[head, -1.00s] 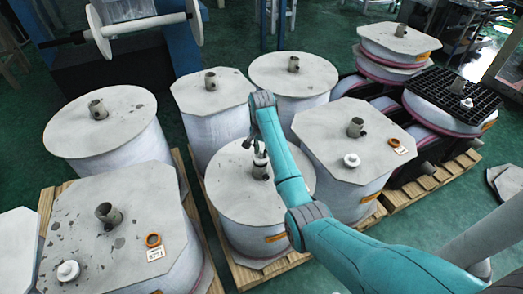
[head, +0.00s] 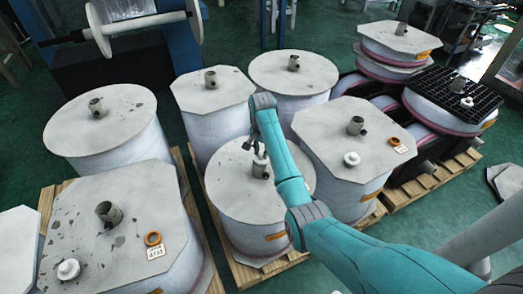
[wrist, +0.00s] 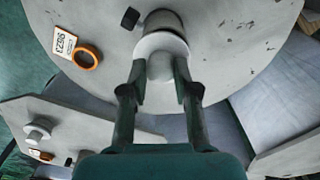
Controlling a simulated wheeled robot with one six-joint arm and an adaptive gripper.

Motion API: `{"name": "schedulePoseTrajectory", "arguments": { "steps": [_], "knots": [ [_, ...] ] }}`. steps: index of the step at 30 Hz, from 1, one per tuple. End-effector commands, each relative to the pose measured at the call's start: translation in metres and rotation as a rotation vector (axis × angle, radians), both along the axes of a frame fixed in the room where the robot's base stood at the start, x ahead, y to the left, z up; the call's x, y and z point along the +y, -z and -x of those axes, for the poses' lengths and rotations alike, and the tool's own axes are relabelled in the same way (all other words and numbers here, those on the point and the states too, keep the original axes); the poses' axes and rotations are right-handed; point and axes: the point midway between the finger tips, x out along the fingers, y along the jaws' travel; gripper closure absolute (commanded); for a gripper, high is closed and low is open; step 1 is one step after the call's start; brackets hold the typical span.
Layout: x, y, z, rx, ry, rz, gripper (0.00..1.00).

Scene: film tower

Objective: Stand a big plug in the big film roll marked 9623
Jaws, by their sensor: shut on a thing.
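The roll marked 9623 is the round-topped film roll (head: 235,195) in the middle front of the head view. Its tag (wrist: 65,43) lies beside an orange ring (wrist: 87,57) in the wrist view; my arm hides both in the head view. My gripper (wrist: 160,75) is shut on a white plug (wrist: 160,52), which also shows in the head view (head: 260,155). The plug is at the core's mouth; I cannot tell how far it is inside.
White plugs stand on the front-left roll (head: 68,270) and the right-hand roll (head: 352,159). Other rolls with upright cores crowd around on wooden pallets (head: 262,272). A small dark block (wrist: 130,18) lies near the core.

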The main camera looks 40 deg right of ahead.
Motion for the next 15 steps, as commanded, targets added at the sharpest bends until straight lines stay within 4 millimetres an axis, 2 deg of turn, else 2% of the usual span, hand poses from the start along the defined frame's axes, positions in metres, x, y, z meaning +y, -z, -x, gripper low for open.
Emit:
{"name": "schedulePoseTrajectory", "arguments": {
  "steps": [15],
  "knots": [
    [0.0001,0.009,0.0001,0.0,0.0,0.0,1.0]
  ]
}}
